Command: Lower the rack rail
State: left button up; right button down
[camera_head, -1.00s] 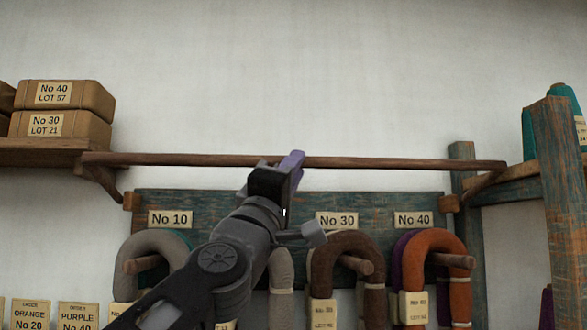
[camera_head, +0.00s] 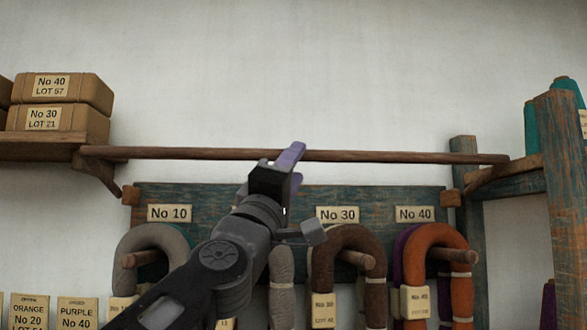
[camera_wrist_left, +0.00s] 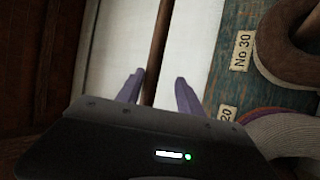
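The rack rail (camera_head: 400,156) is a long brown wooden bar. It spans the wall between two brackets, above the board of yarn pegs. My left gripper (camera_head: 291,157) is at the rail near its middle and covers a short piece of it in the head view. In the left wrist view the rail (camera_wrist_left: 157,50) runs between the two purple fingers of my left gripper (camera_wrist_left: 158,90), which are open with gaps on both sides. My right gripper is in neither view.
Below is the blue-green peg board (camera_head: 290,195) with hanging skeins such as an orange one (camera_head: 434,240). A shelf (camera_head: 35,148) with boxes is at left, and a wooden post (camera_head: 565,200) at right. The wall above the rail is bare.

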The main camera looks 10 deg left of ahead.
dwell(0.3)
pick_arm(q)
jog(key=b+v, duration=0.5)
jog(key=v, duration=0.2)
jog(key=shift+s+f, duration=0.25)
jog(key=shift+s, duration=0.1)
jog(key=shift+a, duration=0.1)
